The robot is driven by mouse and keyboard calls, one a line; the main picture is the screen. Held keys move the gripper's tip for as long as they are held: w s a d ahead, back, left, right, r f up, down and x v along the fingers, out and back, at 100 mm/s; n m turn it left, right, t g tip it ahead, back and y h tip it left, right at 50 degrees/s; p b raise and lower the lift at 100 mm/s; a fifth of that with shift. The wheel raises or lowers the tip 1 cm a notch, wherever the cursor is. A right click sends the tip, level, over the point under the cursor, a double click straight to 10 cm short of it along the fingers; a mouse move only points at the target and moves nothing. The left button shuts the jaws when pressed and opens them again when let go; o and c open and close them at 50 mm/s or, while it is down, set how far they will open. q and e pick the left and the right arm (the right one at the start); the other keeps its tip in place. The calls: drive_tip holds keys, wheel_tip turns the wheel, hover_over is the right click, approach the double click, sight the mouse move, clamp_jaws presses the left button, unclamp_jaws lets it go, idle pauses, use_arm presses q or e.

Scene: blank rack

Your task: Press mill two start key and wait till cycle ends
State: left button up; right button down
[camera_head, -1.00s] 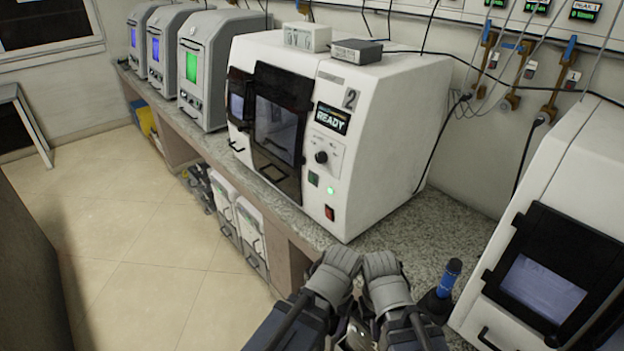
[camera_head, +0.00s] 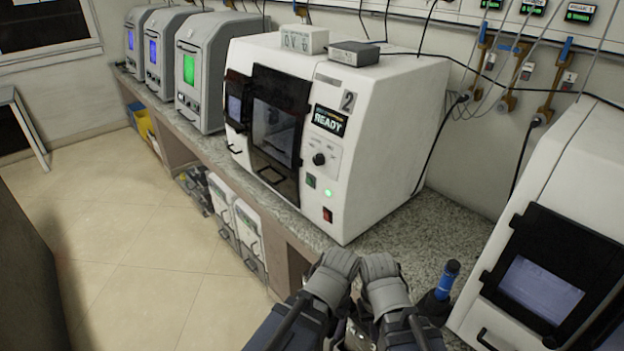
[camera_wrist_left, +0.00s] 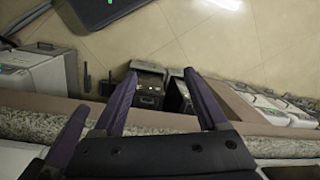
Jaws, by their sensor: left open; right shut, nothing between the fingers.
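Mill two (camera_head: 385,130) is the white machine marked 2 on the bench, mid-picture in the head view. Its display (camera_head: 329,120) reads READY. Its dark-framed door (camera_head: 275,125) looks closed. Below the knob (camera_head: 319,159) are a dark green square key (camera_head: 311,181), a lit round green light (camera_head: 329,194) and a red switch (camera_head: 327,214). I cannot read the key labels. My right gripper (camera_head: 384,272) is shut and empty, low in front of the mill, apart from its keys. My left gripper (camera_wrist_left: 168,88) is open and empty in the left wrist view, above the bench's front edge.
Another white machine (camera_head: 580,180) stands at the right. Several grey machines (camera_head: 200,75) with lit screens stand at the left. Bare stone bench top (camera_head: 440,225) lies between the white machines. The tiled floor (camera_head: 135,240) is open.

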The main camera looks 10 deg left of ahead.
idle(0.4)
use_arm(q)
clamp_jaws()
idle(0.4)
idle(1.2)
